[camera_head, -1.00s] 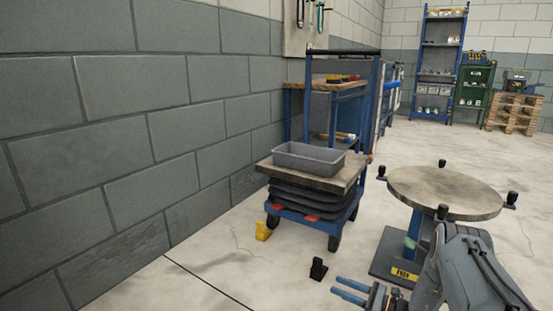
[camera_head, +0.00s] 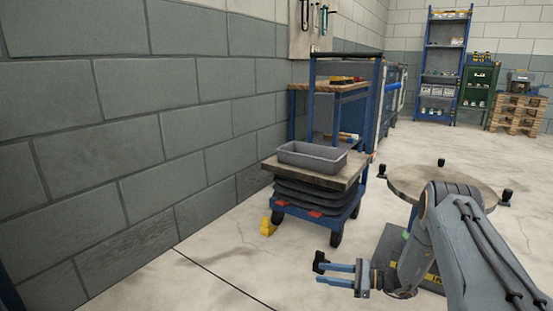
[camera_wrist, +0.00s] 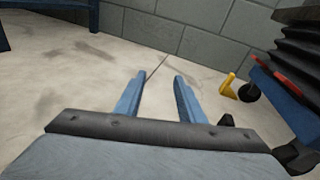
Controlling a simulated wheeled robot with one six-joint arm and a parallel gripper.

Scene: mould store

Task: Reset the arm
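My gripper (camera_head: 337,273) is at the lower middle of the head view, low over the floor and pointing left. Its two blue fingers are apart with nothing between them. In the wrist view my gripper (camera_wrist: 158,78) also shows open, with bare concrete floor between and beyond the fingers. My arm comes in from the lower right of the head view and covers part of the round table.
A lift cart (camera_head: 290,208) with a grey tray (camera_head: 312,168) on top stands just beyond my gripper. A yellow wedge (camera_head: 268,227) lies by its wheel. A round table (camera_head: 405,178) stands right, behind my arm. Floor at left is clear.

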